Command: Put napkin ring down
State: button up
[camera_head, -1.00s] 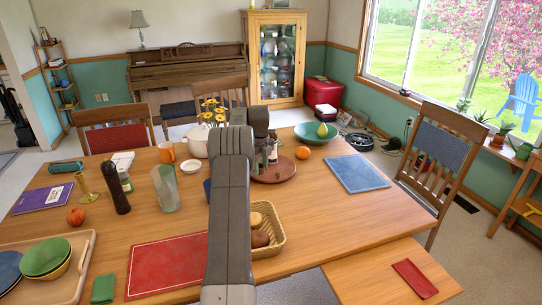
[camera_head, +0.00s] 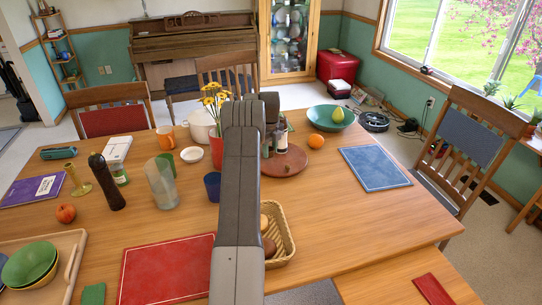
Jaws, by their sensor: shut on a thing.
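No napkin ring can be made out in the head view. My own arm rises from the bottom edge over the middle of the table (camera_head: 330,210) and bends away at the far side. Its links hide my gripper, so neither the fingers nor anything between them shows. The arm's far end lies in front of the round brown tray (camera_head: 290,163) with bottles and beside the red flower pot (camera_head: 216,152).
A wicker basket (camera_head: 284,228) and red placemat (camera_head: 165,268) flank my arm. A blue placemat (camera_head: 374,168), orange (camera_head: 316,141) and green bowl (camera_head: 325,121) are on the right. A glass vase (camera_head: 161,185) and pepper mill (camera_head: 106,182) stand left. Bare wood shows right of the basket.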

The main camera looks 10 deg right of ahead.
aim_at(270, 163)
jog(key=shift+f, duration=1.95)
jog(key=o, duration=1)
jog(key=shift+c, duration=0.2)
notch_tip(270, 163, up, 12)
jog(key=shift+r+b, duration=0.2)
jog(key=shift+b, duration=0.25)
